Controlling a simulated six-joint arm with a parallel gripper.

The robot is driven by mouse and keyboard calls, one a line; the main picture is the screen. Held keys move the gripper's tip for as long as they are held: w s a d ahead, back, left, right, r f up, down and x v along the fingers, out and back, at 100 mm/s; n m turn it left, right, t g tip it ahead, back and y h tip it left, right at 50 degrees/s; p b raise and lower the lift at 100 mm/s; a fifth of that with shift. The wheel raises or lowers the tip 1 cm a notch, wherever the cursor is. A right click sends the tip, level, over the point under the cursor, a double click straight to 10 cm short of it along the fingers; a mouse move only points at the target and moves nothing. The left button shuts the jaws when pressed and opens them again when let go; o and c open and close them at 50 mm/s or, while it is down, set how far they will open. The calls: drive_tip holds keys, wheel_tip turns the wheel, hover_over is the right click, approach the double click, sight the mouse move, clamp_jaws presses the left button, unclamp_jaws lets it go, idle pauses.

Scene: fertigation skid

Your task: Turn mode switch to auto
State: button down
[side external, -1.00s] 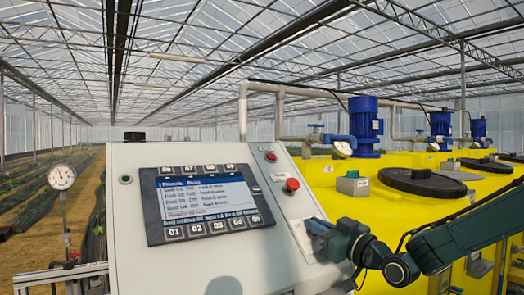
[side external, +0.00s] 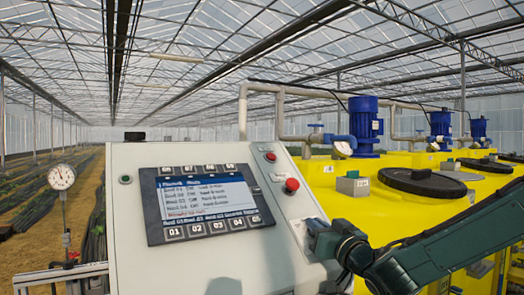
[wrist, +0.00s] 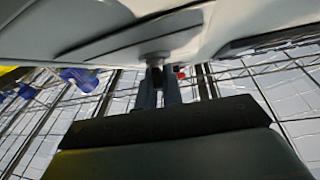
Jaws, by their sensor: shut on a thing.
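The mode switch (wrist: 157,73) shows in the wrist view as a small dark knob at the panel face, largely covered by my fingers. My gripper (wrist: 158,84) has one finger on each side of it and is shut on it. In the side external view my gripper (side external: 313,232) is at the right part of the sloped control panel (side external: 130,215), below the red buttons. There the gripper hides the switch, so its pointer and the auto mark cannot be read.
A red mushroom button (side external: 291,185) and a smaller red button (side external: 270,157) sit above my gripper. A display (side external: 206,200) with keys is to the left. Yellow tanks (side external: 400,200) with blue pumps (side external: 366,127) stand behind and right of the panel.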

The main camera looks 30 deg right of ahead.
drive_tip(key=shift+a+m+g+h, duration=0.1)
drive_tip(key=shift+m+g+h, duration=0.2)
drive_tip(key=shift+m+h, duration=0.9)
drive_tip(key=m+g+h, duration=0.2)
drive_tip(key=m+h, duration=0.1)
drive_tip(key=m, duration=0.1)
drive_tip(key=shift+m, duration=0.3)
drive_tip(key=shift+f+m+g+h, duration=0.1)
drive_tip(key=shift+m+g+h, duration=1.1)
drive_tip(key=shift+m, duration=0.4)
drive_tip(key=c, duration=1.5)
unclamp_jaws()
drive_tip(key=shift+c, duration=0.2)
drive_tip(key=shift+s, duration=0.1)
drive_tip(key=v, duration=0.7)
